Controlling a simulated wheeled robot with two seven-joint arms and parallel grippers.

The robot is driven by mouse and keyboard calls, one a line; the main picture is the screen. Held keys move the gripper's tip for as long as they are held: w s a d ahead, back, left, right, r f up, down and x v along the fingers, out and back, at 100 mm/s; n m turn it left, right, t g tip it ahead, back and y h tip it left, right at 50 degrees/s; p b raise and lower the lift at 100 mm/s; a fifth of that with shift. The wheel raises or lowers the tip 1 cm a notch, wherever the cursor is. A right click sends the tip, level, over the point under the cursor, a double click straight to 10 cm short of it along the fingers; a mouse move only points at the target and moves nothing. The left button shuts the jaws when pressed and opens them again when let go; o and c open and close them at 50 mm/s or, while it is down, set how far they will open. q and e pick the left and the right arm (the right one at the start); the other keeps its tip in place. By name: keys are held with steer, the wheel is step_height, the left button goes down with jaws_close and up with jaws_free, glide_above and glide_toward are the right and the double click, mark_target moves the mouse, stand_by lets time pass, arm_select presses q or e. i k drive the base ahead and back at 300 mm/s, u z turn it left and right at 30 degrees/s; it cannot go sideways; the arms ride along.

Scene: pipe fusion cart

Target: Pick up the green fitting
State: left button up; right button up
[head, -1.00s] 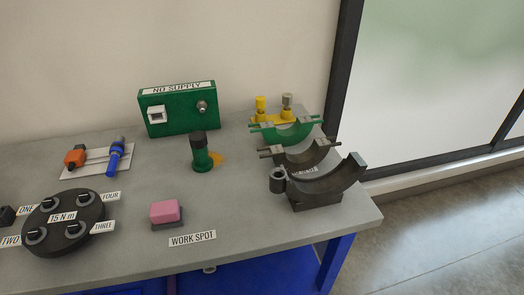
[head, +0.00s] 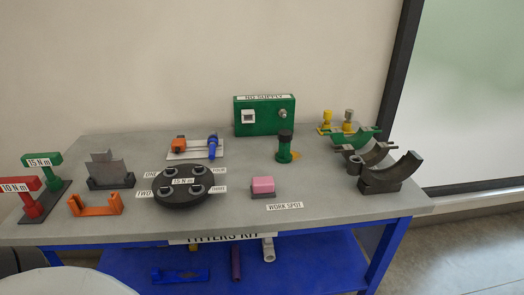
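Several green things stand on the grey bench (head: 330,205) in the head view. A green upright cylinder with a black top (head: 284,148) stands right of centre, in front of the green box. A green half-round clamp (head: 355,136) sits at the back right, behind two dark half-round clamps. I cannot tell for sure which of these is the green fitting. Neither of my grippers is in view, and nothing seen is held.
A green box marked NO SUPPLY (head: 265,116) stands behind. The WORK SPOT label (head: 285,206) marks clear front bench.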

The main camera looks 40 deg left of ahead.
mark_target(284, 156)
steer(key=u, duration=1.65)
